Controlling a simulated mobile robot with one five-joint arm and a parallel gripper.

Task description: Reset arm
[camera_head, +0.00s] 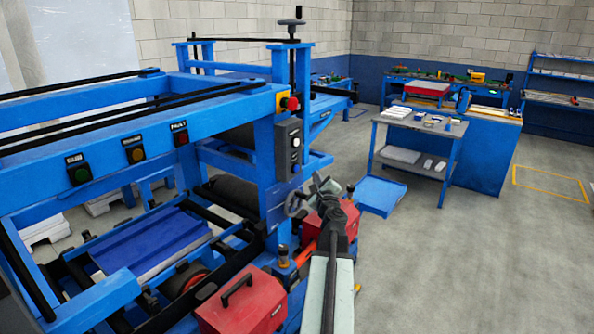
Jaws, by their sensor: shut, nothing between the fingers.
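My gripper (322,184) is at the end of my arm, which rises from the bottom centre of the picture. It is shut and empty, in front of the right side of the blue machine frame (196,105). In the picture it overlaps the area near the grey control box (289,150) and a handwheel (295,203). I cannot tell whether it touches anything.
A red toolbox (240,303) stands left of my arm, and another red box (337,222) is partly hidden behind it. A blue tray (380,195) lies on the floor. A workbench (420,127) stands beyond. The floor at right (470,260) is clear.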

